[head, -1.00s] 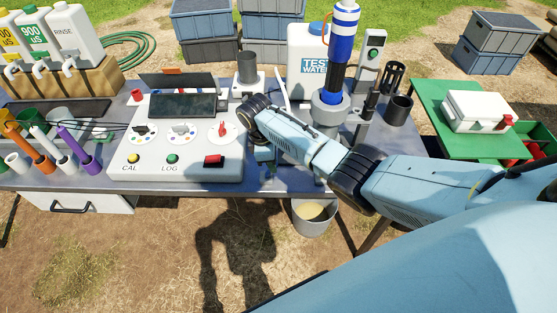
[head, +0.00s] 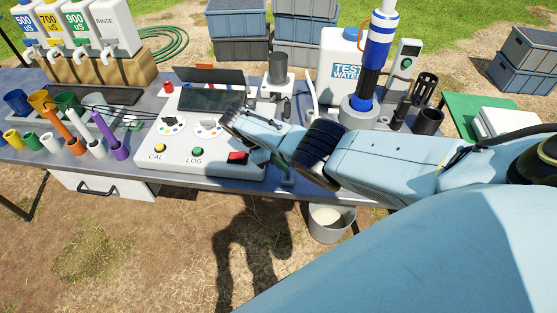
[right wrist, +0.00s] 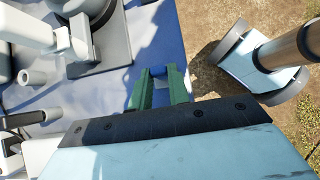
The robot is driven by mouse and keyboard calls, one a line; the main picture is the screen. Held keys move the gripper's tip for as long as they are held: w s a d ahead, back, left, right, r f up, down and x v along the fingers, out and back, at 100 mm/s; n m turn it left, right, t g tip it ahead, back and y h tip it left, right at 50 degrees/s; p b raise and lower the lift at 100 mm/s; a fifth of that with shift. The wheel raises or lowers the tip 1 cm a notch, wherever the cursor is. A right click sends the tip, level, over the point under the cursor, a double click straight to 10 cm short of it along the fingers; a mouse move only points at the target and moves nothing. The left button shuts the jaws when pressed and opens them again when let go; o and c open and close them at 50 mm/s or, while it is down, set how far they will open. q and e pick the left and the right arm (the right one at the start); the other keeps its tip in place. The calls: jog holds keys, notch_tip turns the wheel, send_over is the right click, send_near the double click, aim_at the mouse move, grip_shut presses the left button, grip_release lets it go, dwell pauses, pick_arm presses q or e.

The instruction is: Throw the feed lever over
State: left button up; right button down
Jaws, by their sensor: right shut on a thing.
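My right gripper (right wrist: 160,88) reaches down at the bench's front edge, just right of the white control panel (head: 185,158). Most of that piece is hidden between the fingers. In the head view my wrist covers the lever, so its tilt cannot be told. My left gripper is not in view.
The panel carries dials, a yellow CAL button (head: 160,148), a green LOG button (head: 197,153) and a red switch (head: 238,157). A grey bucket (head: 327,232) stands below the bench. A blue-white cylinder (head: 377,45) rises behind my arm, near the TEST WATER container (head: 343,90).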

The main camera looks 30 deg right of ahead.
jog(key=c, duration=1.3)
grip_release()
jog(key=shift+f, duration=0.1)
jog(key=shift+a, duration=0.1)
jog(key=b+v, duration=0.1)
jog(key=v, duration=1.2)
jog(key=shift+b, duration=0.4)
